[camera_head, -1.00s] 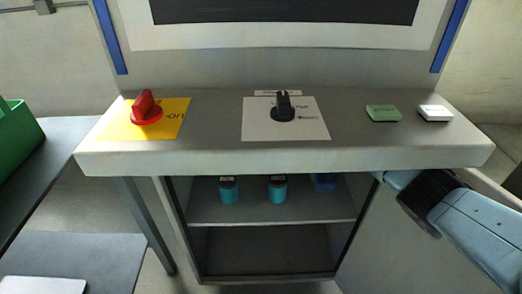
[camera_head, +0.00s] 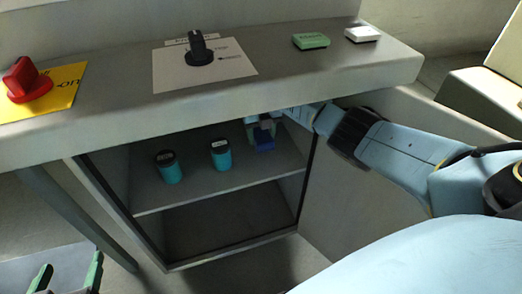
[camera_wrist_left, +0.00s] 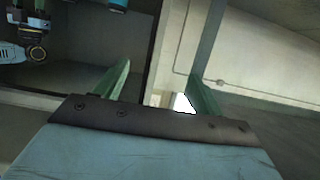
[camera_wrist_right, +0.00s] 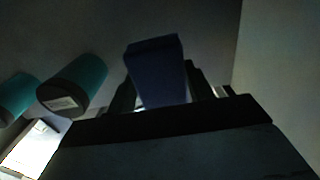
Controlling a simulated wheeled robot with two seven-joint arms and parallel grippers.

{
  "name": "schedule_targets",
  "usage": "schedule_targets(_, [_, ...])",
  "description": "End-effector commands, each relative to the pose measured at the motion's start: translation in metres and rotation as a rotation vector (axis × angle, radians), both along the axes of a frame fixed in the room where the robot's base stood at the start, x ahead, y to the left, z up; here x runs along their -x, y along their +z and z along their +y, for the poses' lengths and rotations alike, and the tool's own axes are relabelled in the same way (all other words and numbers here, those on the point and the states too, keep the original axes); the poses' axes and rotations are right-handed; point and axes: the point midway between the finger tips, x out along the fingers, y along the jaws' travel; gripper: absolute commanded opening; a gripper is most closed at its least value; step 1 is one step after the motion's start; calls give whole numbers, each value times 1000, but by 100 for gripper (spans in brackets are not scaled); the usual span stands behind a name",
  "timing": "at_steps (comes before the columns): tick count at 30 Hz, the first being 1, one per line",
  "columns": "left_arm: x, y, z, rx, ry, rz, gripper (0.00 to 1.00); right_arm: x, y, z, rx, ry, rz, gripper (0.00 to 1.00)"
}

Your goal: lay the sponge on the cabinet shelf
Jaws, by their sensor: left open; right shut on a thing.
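A dark blue block (camera_head: 263,138), which I take to be the sponge, is at the back right of the cabinet's upper shelf (camera_head: 218,184). My right gripper (camera_head: 262,122) reaches in under the counter and is shut on it. In the right wrist view the blue block (camera_wrist_right: 157,70) stands between the dark fingers (camera_wrist_right: 158,92). I cannot tell whether its underside touches the shelf. My left gripper (camera_head: 68,278) is at the lower left, outside the cabinet, open and empty; its green fingers (camera_wrist_left: 155,90) are spread in the left wrist view.
Two teal jars, one left (camera_head: 168,167) and one nearer the block (camera_head: 221,154), stand on the same shelf. The counter edge (camera_head: 230,98) overhangs the opening. A red knob (camera_head: 27,80), a black knob (camera_head: 199,50), and green (camera_head: 311,40) and white (camera_head: 362,34) blocks are on top.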

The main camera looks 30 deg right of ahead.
Motion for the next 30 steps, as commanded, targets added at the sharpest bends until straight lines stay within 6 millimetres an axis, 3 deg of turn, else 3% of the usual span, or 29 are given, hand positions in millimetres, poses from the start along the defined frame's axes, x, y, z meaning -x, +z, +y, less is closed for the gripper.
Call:
schedule_targets(10, [-11,63,-16,115,-28,-391,69,0,-18,0,0,0,0,27])
schedule_targets(20, [-6,89,-19,160,-37,-542,69,0,-24,0,0,0,0,27])
schedule_targets(26, [7,122,-21,232,-49,-760,69,0,-35,0,0,0,0,27])
schedule_targets(30, [16,130,-18,272,-48,-911,69,0,-49,0,0,0,0,27])
